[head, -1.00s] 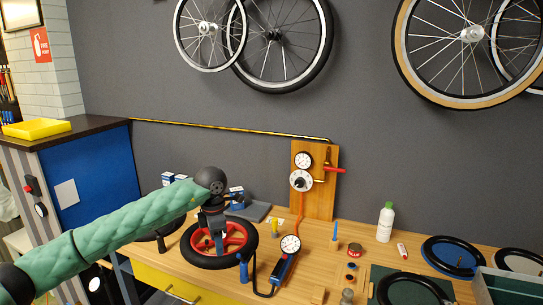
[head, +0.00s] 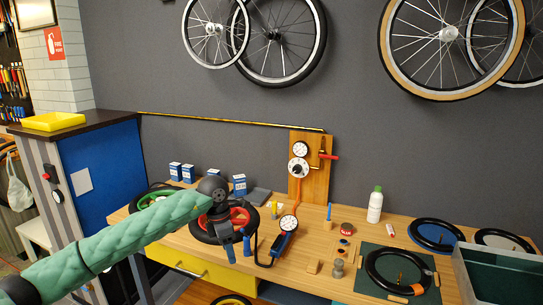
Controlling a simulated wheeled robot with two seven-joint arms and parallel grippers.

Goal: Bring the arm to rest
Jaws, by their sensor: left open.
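My left arm, in a green quilted sleeve, comes in from the lower left of the head view. My left gripper (head: 222,232) points down over the small black-tyred wheel with a red rim (head: 239,215) on the workbench. It is open, and nothing shows held in it. The gripper and wrist hide part of the wheel, and I cannot tell whether the fingers touch it. My right gripper is not in view.
An inflator with a round gauge (head: 288,222) lies right of the wheel. A gauge board (head: 310,185) stands at the back. A white bottle (head: 375,205), a green mat (head: 375,268) with a black tyre and a grey bin (head: 490,270) are on the right.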

